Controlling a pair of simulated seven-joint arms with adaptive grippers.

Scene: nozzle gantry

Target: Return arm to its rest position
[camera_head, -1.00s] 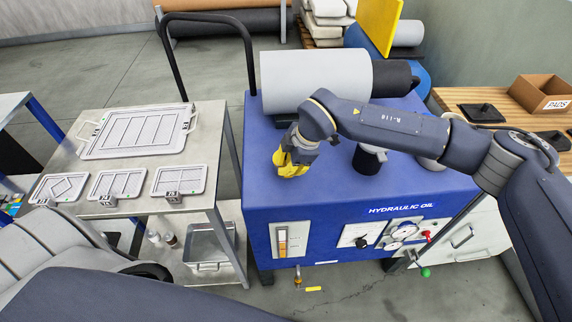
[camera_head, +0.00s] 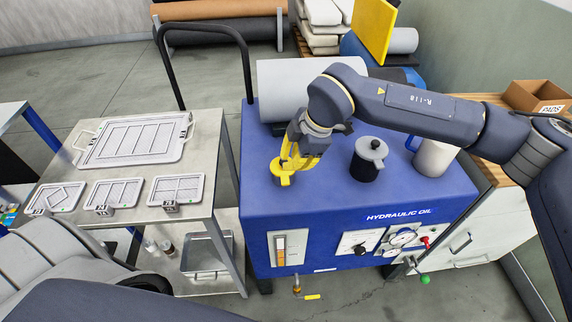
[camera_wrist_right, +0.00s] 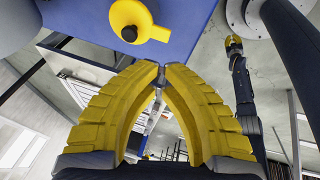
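My right gripper (camera_head: 296,155), with yellow fingers, is above the left part of the blue hydraulic oil unit's top (camera_head: 320,190). A yellow cap with a small spout (camera_head: 281,175) sits on that top, just below the fingers. In the right wrist view, the right gripper's fingertips (camera_wrist_right: 162,68) nearly meet with nothing between them, and the yellow cap (camera_wrist_right: 128,14) with its black knob is apart from them. A small yellow-tipped dark arm end, apparently my left gripper (camera_wrist_right: 233,44), shows at upper right there; its fingers are too small to read.
On the unit stand a dark lidded canister (camera_head: 367,165), a white jug (camera_head: 433,158) and a large grey roll (camera_head: 305,85). A steel table (camera_head: 205,135) at left holds a large tray (camera_head: 140,138) and several small panels. A cardboard box (camera_head: 538,98) stands at right.

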